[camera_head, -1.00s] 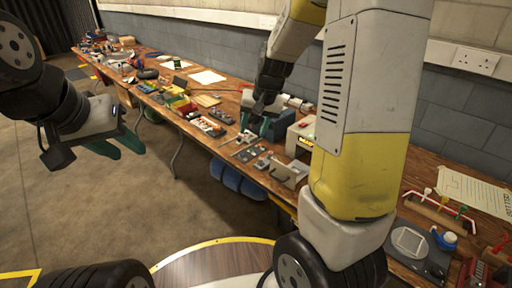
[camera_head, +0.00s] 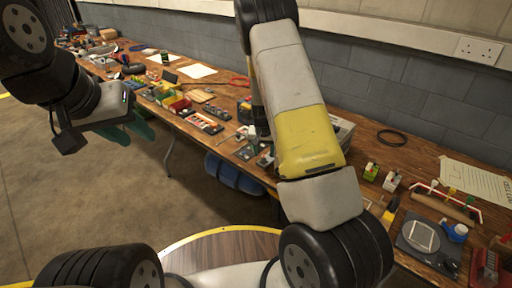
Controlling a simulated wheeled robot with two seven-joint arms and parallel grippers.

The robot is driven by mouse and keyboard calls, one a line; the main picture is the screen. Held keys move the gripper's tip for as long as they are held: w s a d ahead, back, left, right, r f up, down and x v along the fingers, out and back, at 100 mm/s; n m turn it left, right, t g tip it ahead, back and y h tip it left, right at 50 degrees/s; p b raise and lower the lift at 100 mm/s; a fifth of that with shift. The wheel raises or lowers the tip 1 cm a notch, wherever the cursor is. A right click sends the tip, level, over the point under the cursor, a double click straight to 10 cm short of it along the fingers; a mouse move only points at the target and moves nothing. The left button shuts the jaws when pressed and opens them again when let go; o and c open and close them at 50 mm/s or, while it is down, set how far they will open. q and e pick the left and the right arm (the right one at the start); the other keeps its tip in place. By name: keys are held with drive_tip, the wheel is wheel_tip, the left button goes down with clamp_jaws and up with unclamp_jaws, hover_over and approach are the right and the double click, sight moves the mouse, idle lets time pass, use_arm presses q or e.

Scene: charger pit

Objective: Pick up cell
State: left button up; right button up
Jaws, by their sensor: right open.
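I cannot pick out the cell with certainty. Two small upright blocks stand on the bench right of my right arm, one with green on it (camera_head: 371,171) and a pale one (camera_head: 392,181). My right gripper (camera_head: 252,142) is low over the bench, mostly hidden behind my own forearm; its jaws are open, and I cannot see what lies between them. A pale box-shaped device (camera_head: 342,130) is partly hidden behind the same arm. My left gripper (camera_head: 134,129), with teal fingers, is open and empty, over the floor in front of the bench.
The long wooden bench (camera_head: 380,155) runs along the wall, crowded with trays and tools. A black ring (camera_head: 391,138), a scale-like dark plate (camera_head: 422,236) and a blue-capped jar (camera_head: 456,232) lie at right. Blue bins (camera_head: 235,174) sit under the bench.

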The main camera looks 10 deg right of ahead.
sight(264, 160)
drive_tip(key=shift+x, duration=1.3)
clamp_jaws()
drive_tip(key=shift+r, duration=0.1)
